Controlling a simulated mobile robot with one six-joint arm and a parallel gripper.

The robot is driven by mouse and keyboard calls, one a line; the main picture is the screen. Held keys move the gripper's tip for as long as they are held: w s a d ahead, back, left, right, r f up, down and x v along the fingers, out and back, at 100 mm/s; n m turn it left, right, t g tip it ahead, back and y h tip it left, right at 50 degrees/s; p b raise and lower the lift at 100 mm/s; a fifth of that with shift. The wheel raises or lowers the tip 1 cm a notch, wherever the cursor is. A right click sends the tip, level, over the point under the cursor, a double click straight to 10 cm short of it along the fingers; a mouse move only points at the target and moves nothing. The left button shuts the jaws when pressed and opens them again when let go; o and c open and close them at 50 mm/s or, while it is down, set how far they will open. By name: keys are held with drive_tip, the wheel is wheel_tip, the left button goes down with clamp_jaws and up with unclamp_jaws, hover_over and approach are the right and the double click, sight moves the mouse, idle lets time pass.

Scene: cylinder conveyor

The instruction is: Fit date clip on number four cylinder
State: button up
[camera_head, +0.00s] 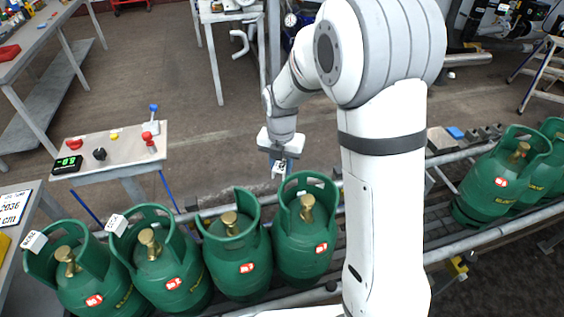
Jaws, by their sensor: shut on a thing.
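Several green gas cylinders with brass valves stand in a row on the conveyor. The rightmost of the near group (301,256) is just below my gripper; no number is readable on it. My gripper (280,166) is shut on a small white date clip (278,170), held just behind and above that cylinder's collar, apparently apart from it. White clips sit on the collars of the two leftmost cylinders, one on the far left collar (35,241) and one on its neighbour (117,224). The cylinder between (238,263) shows no clip.
Conveyor rails (478,236) run across the front, with more green cylinders (503,178) at the right. A control stand (122,158) with knobs and a green display (68,164) stands at left. A grey table (30,42) is at the upper left. Floor behind the conveyor is mostly clear.

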sight(281, 185)
drive_tip(key=shift+f+b, duration=1.05)
drive_tip(key=shift+f, duration=0.8)
drive_tip(key=shift+f+b, duration=1.75)
drive_tip(key=shift+f, duration=0.6)
drive_tip(key=o, duration=1)
drive_tip(key=shift+o, duration=0.2)
drive_tip(key=shift+r, duration=0.1)
wheel_tip(281, 185, up, 8)
drive_tip(key=shift+f, duration=0.15)
